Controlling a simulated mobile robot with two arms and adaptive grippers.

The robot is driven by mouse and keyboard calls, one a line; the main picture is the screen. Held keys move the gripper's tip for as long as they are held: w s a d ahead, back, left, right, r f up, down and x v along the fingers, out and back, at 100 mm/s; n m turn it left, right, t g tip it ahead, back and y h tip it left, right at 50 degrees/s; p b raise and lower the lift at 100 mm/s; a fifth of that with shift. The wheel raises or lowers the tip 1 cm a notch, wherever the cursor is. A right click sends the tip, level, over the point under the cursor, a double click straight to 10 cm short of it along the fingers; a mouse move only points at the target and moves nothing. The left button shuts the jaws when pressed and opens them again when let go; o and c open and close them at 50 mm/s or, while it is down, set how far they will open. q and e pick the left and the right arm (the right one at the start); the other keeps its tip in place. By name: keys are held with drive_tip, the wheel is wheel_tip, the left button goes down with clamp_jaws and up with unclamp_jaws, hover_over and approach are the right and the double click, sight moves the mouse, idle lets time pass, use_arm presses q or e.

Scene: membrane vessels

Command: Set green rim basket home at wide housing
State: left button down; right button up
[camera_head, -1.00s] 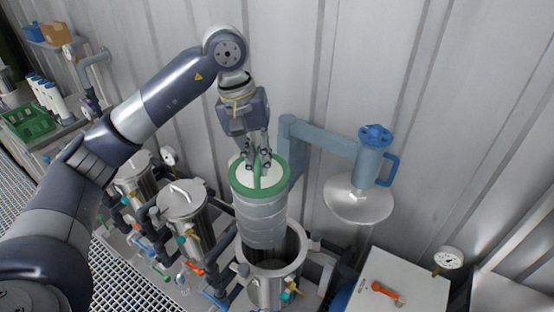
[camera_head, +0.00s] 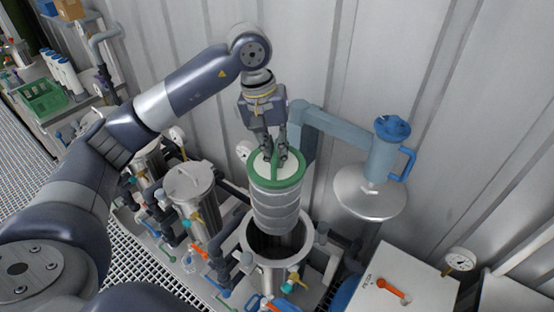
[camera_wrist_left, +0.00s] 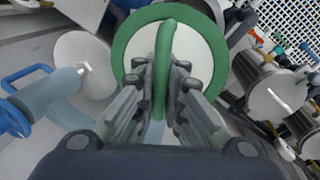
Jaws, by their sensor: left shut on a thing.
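The green rim basket (camera_head: 274,208) is a grey ribbed cylinder with a green top rim and a green handle bar across its white top. My left gripper (camera_head: 270,158) is shut on that handle from above; the handle (camera_wrist_left: 163,45) also shows between the fingers in the left wrist view. The basket hangs nearly upright over the wide housing (camera_head: 271,277), an open steel vessel with a dark mouth. The basket's lower end overlaps the far part of the mouth in the picture; whether it is inside, I cannot tell. My right gripper is out of view.
A blue swing arm (camera_head: 330,125) holds a round steel lid (camera_head: 368,196) right of the housing. Lidded steel vessels (camera_head: 189,186) with valves stand to the left. A white box with an orange handle (camera_head: 393,291) is at lower right. The corrugated wall is close behind.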

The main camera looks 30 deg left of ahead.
use_arm(q)
drive_tip(key=shift+w+f, duration=0.2)
drive_tip(key=shift+f, duration=1.15)
drive_tip(key=shift+s+f+b, duration=0.1)
drive_tip(key=shift+f+b, duration=0.25)
drive_tip(key=shift+f, duration=0.2)
drive_tip(key=shift+f+b, duration=0.5)
drive_tip(key=shift+f, duration=0.75)
drive_tip(key=shift+f+b, duration=3.2)
drive_tip(key=shift+f, duration=4.6)
wheel_tip(320, 180, down, 13)
drive_tip(key=b, duration=1.3)
drive_tip(key=shift+r+b, duration=0.2)
drive_tip(key=shift+b, duration=0.1)
drive_tip(key=shift+f+b, duration=0.25)
drive_tip(key=shift+b, duration=0.35)
drive_tip(key=c, duration=1.6)
unclamp_jaws()
